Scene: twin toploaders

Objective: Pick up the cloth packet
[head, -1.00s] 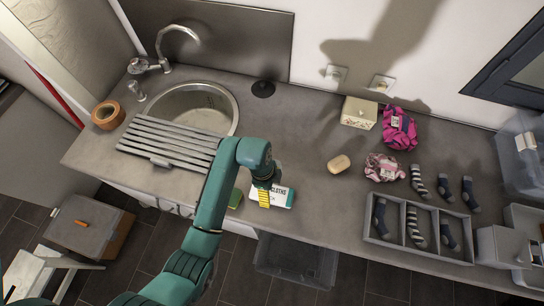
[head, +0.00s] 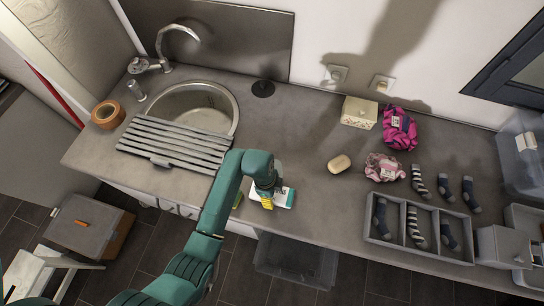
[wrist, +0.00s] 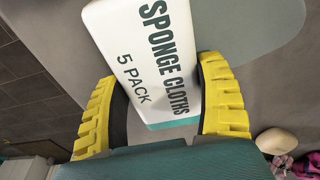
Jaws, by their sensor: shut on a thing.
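The cloth packet (wrist: 160,55) is white with a teal edge and reads "SPONGE CLOTHS 5 PACK". In the wrist view it sits between the two yellow fingers of my gripper (wrist: 165,105), which is shut on it. In the head view the packet (head: 285,196) shows at the counter's front edge, partly hidden by my gripper (head: 267,202). I cannot tell whether the packet still touches the counter.
A soap bar (head: 339,164) lies to the right. A divided sock tray (head: 370,237) stands further right. A dark bin (head: 290,262) is below the counter edge.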

